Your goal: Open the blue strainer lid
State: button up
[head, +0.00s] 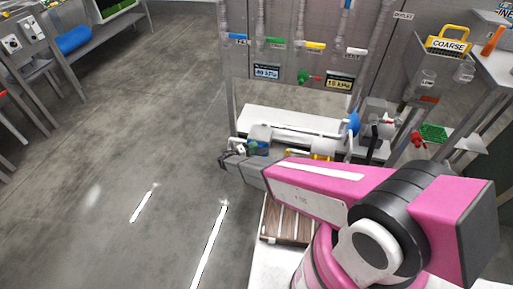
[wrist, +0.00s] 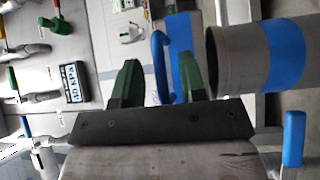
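In the wrist view, my gripper (wrist: 158,80) is open, with its two green-tipped fingers apart. A blue curved handle (wrist: 160,62) shows between the fingers, with a flat blue panel (wrist: 181,45) just behind it, which looks like the strainer lid. I see no finger pressing on the handle. A grey cylinder with a blue band (wrist: 285,52) lies to the right of the fingers, its dark round mouth facing left. In the head view, my gripper (head: 228,160) is low in front of the bench, and the lid there is hard to make out.
Blue, green, yellow and white valve handles (head: 275,42) line the back panel above two kPa displays (head: 266,72). A blue disc (head: 352,123) stands right of my gripper. A yellow COARSE basket (head: 450,43) sits upper right. A blue lever (wrist: 293,138) is lower right.

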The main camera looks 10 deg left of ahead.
jog(key=shift+x, duration=0.85)
grip_shut()
jog(key=shift+r, duration=0.1)
